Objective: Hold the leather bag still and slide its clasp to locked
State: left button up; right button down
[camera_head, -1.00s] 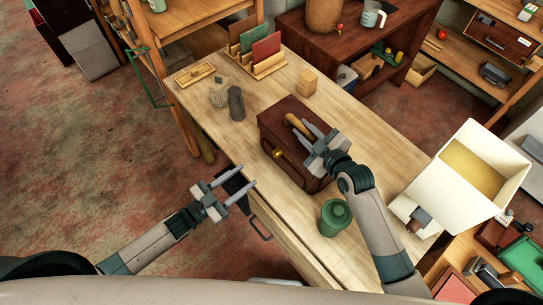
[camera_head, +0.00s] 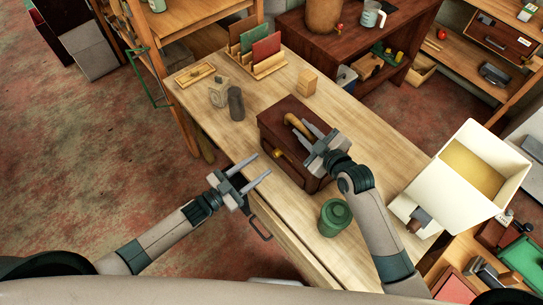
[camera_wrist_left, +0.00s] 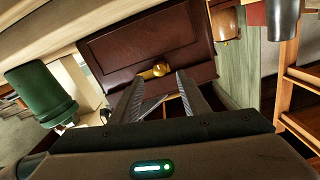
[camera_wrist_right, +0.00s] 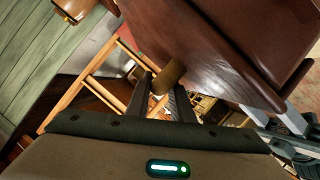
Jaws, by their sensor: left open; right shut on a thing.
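The dark brown leather bag (camera_head: 292,158) stands on the wooden table, with a tan handle (camera_head: 297,124) on top and a brass clasp (camera_head: 279,155) on its near side. My right gripper (camera_head: 308,129) is shut on the handle, which also shows between its fingers in the right wrist view (camera_wrist_right: 172,74). My left gripper (camera_head: 262,165) is open and empty, just short of the bag's clasp side. In the left wrist view the clasp (camera_wrist_left: 156,70) lies straight ahead beyond the open fingertips. I cannot tell the clasp's exact position.
A dark grey cylinder (camera_head: 236,104), a wooden block (camera_head: 307,82) and a file rack (camera_head: 268,67) stand behind. A cream bin (camera_head: 446,205) is at the right. Table surface left of the bag is clear.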

aim_at(275, 156)
pick_arm(q)
jog(key=shift+x, duration=3.2)
jog(key=shift+c, duration=0.4)
grip_shut()
jog(key=shift+s, duration=0.1)
